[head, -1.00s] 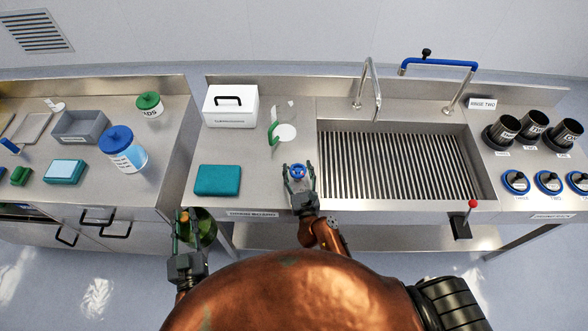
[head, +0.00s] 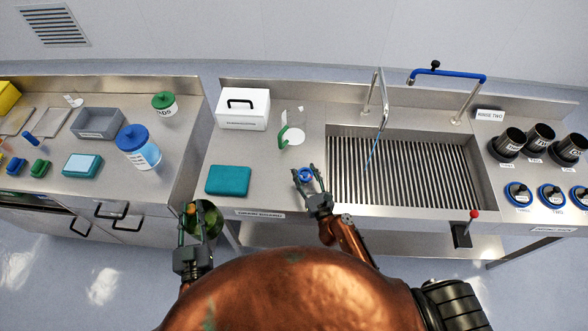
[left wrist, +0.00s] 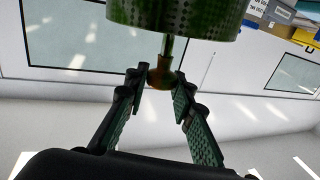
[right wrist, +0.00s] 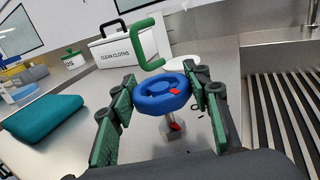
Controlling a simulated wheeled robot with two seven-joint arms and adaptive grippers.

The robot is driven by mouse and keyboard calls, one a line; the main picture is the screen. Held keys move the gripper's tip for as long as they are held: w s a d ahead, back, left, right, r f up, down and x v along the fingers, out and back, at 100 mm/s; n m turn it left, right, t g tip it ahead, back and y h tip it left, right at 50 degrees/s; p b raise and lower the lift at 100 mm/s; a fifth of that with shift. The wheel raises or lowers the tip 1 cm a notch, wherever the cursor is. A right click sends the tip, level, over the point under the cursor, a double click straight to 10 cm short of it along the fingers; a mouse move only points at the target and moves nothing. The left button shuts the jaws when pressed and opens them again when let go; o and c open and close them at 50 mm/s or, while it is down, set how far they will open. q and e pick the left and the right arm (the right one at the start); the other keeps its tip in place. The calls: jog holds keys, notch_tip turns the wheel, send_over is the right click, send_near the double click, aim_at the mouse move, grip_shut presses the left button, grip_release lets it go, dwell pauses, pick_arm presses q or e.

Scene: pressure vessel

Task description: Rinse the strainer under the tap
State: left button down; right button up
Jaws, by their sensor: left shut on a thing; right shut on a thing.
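The strainer, a green perforated drum on a short stem with a brass-coloured knob, shows in the left wrist view (left wrist: 172,20) and below the counter edge in the head view (head: 212,221). My left gripper (head: 188,213) is shut on its knob (left wrist: 161,76). My right gripper (head: 308,176) is shut around the blue tap knob (right wrist: 161,93), which has a red mark and stands on the counter left of the sink. The curved metal tap (head: 383,88) stands behind the sink (head: 480,165), and a thin blue water stream (head: 373,155) falls from it onto the slatted bottom.
A clear jug with a green handle (head: 282,136) stands behind my right gripper. A teal folded cloth (head: 228,180) and a white box (head: 243,108) lie left of it. A red-tipped lever (head: 474,214) is at the sink's front right. The space over the sink is clear.

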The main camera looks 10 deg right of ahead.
jog(key=shift+n+y, duration=0.5)
jog(key=shift+y, duration=0.2)
jog(key=o, duration=1.2)
jog(key=v, duration=1.2)
jog(key=shift+r, duration=0.2)
